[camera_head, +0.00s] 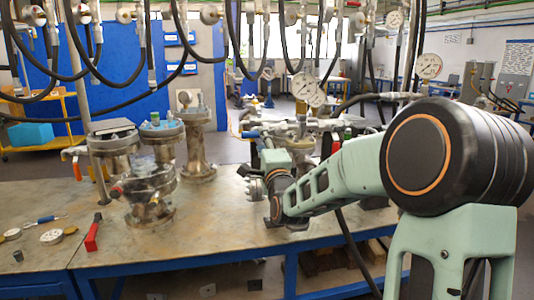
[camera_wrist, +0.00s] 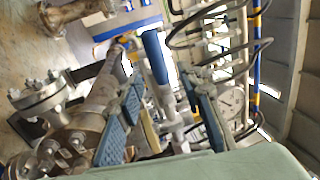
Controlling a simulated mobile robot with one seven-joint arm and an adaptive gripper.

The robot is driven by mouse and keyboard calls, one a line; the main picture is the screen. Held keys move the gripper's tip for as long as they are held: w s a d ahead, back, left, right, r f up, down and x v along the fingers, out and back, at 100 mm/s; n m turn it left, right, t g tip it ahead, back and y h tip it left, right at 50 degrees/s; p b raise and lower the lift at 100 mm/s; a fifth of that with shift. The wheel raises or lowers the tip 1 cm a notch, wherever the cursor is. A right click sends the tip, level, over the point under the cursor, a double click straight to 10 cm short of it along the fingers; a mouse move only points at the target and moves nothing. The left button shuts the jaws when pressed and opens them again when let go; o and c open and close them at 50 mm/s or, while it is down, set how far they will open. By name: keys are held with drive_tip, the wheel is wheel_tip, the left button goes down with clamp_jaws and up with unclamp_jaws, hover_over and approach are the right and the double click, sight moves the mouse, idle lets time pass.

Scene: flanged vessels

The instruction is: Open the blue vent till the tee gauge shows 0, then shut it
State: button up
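A blue handle (camera_wrist: 155,55), which looks like the vent's, shows in the wrist view beyond and between the fingers of my gripper (camera_wrist: 168,96). The fingers have blue ribbed pads and stand apart. I see nothing held between them, and I cannot tell how far off the handle is. In the head view a small blue handle (camera_head: 250,134) lies on the pipework just behind my wrist, and my fingertips are not clear there. A round white gauge (camera_head: 305,88), probably the tee gauge, stands above the pipework. A gauge (camera_wrist: 230,100) also shows in the wrist view. Its reading is too small to tell.
Flanged vessels (camera_head: 150,190) stand on the bench at left. Black hoses (camera_head: 145,105) hang across the top. Red (camera_head: 335,147) and green (camera_head: 348,133) handles sit right of my wrist.

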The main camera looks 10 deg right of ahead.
drive_tip(key=s+f, duration=0.1)
drive_tip(key=s, duration=0.5)
drive_tip(key=shift+f, duration=0.15)
